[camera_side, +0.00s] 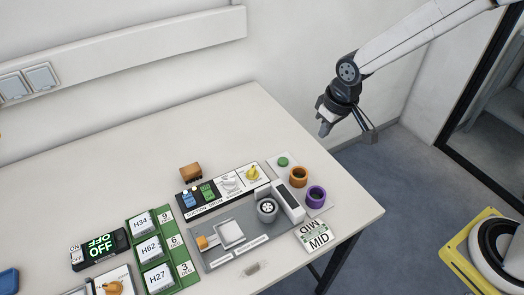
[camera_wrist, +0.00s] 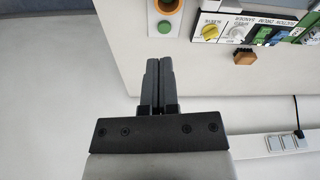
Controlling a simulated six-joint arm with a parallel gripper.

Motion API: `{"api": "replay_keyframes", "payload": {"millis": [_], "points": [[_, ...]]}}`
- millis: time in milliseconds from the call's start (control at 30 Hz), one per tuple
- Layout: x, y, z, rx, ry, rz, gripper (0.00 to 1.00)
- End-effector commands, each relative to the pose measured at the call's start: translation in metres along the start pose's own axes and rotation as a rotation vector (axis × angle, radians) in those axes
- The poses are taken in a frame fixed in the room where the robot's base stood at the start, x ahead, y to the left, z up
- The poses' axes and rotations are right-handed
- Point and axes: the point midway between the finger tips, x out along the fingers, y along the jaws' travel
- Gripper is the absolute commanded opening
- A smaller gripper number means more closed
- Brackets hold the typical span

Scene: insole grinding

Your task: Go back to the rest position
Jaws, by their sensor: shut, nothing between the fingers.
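My gripper (camera_side: 324,130) is in the air at the upper right of the side view, above and beyond the table's right edge, apart from everything on the table. In the wrist view my gripper (camera_wrist: 158,62) points up the picture with its two dark fingers side by side. The fingers are shut with nothing between them. No object touches the gripper.
The white table (camera_side: 140,140) holds a grey sander unit (camera_side: 225,240), a control panel (camera_side: 222,187), an orange ring (camera_side: 298,177), a purple ring (camera_side: 316,197), a brown block (camera_side: 190,171) and green-bordered labels (camera_side: 150,250). The table's back area is clear. A yellow-framed thing (camera_side: 458,248) stands at right.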

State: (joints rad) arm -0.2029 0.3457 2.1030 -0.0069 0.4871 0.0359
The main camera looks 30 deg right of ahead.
Motion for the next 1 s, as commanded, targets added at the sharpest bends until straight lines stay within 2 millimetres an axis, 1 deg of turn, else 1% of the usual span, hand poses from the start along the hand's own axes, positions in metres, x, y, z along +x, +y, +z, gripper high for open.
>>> {"api": "replay_keyframes", "payload": {"millis": [33,200,300,400,500,667,1000], "points": [[-0.006,0.01,0.013,0.022,0.004,0.005,0.0],[-0.02,0.036,0.059,0.083,0.015,0.019,0.0],[-0.025,0.047,0.084,0.115,0.02,0.027,0.0],[-0.029,0.054,0.106,0.141,0.023,0.033,0.0],[-0.031,0.058,0.12,0.158,0.025,0.038,0.0],[-0.032,0.06,0.131,0.169,0.026,0.041,0.0],[-0.032,0.06,0.131,0.169,0.026,0.04,0.0]]}}
